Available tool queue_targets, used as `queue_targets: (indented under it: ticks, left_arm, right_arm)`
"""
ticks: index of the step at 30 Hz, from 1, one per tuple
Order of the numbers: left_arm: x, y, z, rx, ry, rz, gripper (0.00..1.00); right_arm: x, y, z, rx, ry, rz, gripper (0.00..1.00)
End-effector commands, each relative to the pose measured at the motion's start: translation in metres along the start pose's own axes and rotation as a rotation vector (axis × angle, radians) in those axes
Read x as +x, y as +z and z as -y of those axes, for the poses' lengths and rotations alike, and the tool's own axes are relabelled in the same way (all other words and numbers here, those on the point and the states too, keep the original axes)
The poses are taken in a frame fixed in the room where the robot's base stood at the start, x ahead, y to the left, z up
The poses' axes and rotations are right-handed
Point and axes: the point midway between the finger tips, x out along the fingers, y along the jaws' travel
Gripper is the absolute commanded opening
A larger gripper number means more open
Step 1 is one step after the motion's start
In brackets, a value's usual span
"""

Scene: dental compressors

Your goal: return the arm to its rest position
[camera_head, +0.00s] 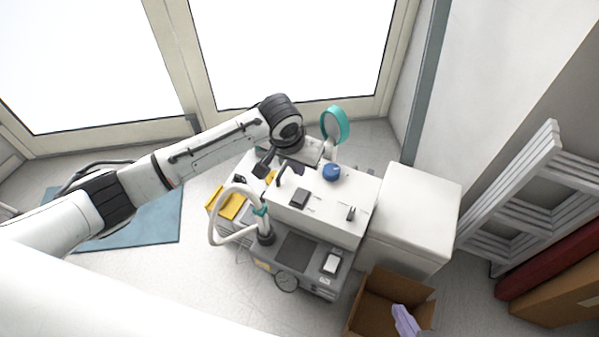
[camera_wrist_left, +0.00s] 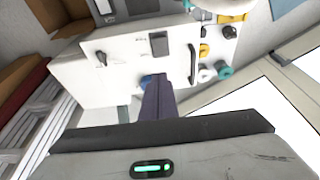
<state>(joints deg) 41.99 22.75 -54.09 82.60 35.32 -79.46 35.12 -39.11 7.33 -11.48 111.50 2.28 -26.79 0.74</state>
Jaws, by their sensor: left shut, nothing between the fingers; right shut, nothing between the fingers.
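My left arm reaches in from the left in the head view. My left gripper (camera_head: 292,167) is above the top of the white dental compressor cabinet (camera_head: 335,215). In the left wrist view the dark fingers (camera_wrist_left: 158,100) are together with nothing between them. The cabinet's white panel (camera_wrist_left: 125,65) lies beyond them, with a black switch (camera_wrist_left: 159,44) and a black handle (camera_wrist_left: 192,64). The fingers partly cover a blue knob; that blue knob (camera_head: 331,172) shows clear in the head view. I cannot tell whether the fingers touch the panel.
A teal ring gauge (camera_head: 335,125) stands behind the cabinet. A pale hose (camera_head: 217,225) loops at its left. A white box (camera_head: 415,205) stands at the right, with an open cardboard box (camera_head: 372,310) in front. A blue mat (camera_head: 150,220) lies on the floor under my arm.

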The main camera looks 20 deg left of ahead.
Motion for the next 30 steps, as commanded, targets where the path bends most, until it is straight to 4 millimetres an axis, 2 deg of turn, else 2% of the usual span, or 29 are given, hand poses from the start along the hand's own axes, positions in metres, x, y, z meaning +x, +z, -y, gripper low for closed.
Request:
queue_targets:
  ticks: [6, 22, 26, 30]
  left_arm:
    - [-0.01, -0.001, 0.001, 0.0, -0.001, 0.0, 0.0]
    - [-0.008, 0.0, -0.002, 0.002, 0.005, -0.001, 0.0]
    - [0.005, 0.017, -0.02, 0.019, 0.059, -0.015, 0.0]
    - [0.026, 0.051, -0.058, 0.041, 0.175, -0.068, 0.0]
  right_arm:
    - [-0.002, 0.0, -0.001, 0.001, 0.002, -0.001, 0.0]
    - [-0.002, 0.002, 0.001, -0.002, -0.002, 0.005, 0.0]
    - [-0.002, 0.002, 0.001, -0.002, -0.003, 0.005, 0.0]
    - [-0.002, 0.001, 0.002, -0.002, -0.004, 0.005, 0.0]
